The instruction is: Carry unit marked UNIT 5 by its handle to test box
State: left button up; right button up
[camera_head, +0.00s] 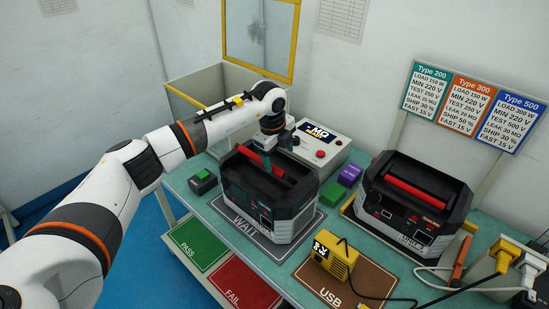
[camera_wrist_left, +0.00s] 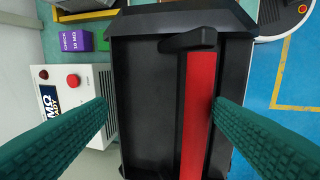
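A black and grey unit with a red handle (camera_head: 262,160) stands on the WAIT mat (camera_head: 222,207). Its number cannot be read. A similar unit (camera_head: 414,200) stands to the right; its UNIT number is too small to read surely. My left gripper (camera_head: 266,148) is over the left unit's handle. In the left wrist view the green fingers (camera_wrist_left: 160,112) are apart, with the red handle (camera_wrist_left: 197,110) between them, nearer the right finger; grasp contact is not seen. A box with yellow-edged walls and a raised yellow-framed window (camera_head: 262,35), perhaps the test box, stands behind. My right gripper is out of view.
A white meter with a red button (camera_head: 322,148) stands behind the left unit. Green (camera_head: 331,194) and purple (camera_head: 350,175) blocks lie between the units. A yellow device (camera_head: 335,258) and cables are at front right. PASS (camera_head: 199,245) and FAIL (camera_head: 242,288) panels are lower down.

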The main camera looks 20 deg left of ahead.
pick_arm(q)
jog(key=shift+o, duration=0.4)
jog(key=shift+w+d+f, duration=0.1)
jog(key=shift+d+f, duration=0.05)
jog(key=shift+d, duration=0.05)
jog(key=shift+w, duration=0.1)
jog(key=shift+c, duration=0.6)
jog(key=shift+o, duration=0.4)
jog(key=shift+w+f, duration=0.15)
jog(key=o, duration=0.4)
jog(key=shift+w, duration=0.1)
jog(key=shift+o, duration=0.2)
jog(key=shift+o, duration=0.8)
jog(key=shift+s+a+r+p, duration=0.1)
jog(key=shift+s+r+p, duration=0.1)
jog(key=shift+r+p, duration=0.55)
jog(key=shift+s+a+r+p, duration=0.1)
jog(key=shift+s+r+p, duration=0.25)
jog(key=shift+r, duration=0.6)
jog(key=shift+s+a+r+p, duration=0.1)
jog(key=shift+r+p, duration=0.6)
jog(key=shift+r, duration=0.15)
